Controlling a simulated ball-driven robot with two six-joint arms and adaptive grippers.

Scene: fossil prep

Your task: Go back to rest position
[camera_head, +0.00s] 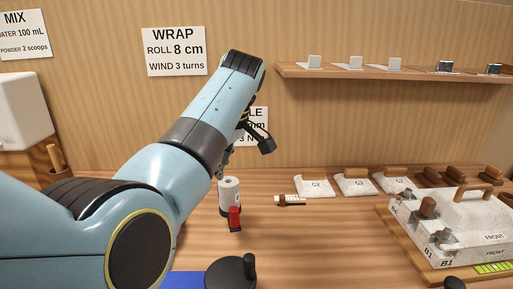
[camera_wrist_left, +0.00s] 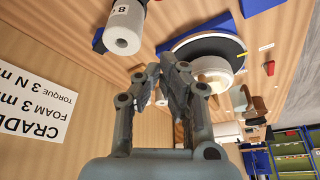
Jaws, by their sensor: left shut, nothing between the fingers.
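My left arm comes in from the left in the head view and is raised across the middle, its upper end in front of the wall signs. The left gripper (camera_wrist_left: 166,78) shows clearly in the left wrist view. Its fingers are together with nothing between them. In the head view the gripper (camera_head: 226,158) is mostly hidden behind my arm, above the white roll (camera_head: 229,190). It appears apart from the table and the things on it. My right gripper is in neither view.
A red-and-black item (camera_head: 235,218) stands by the roll. White blocks (camera_head: 318,187) line the table's back. A wooden tray (camera_head: 400,245) with white FRONT-marked pieces is at right. A shelf (camera_head: 400,74) hangs above. Some bare table lies between roll and tray.

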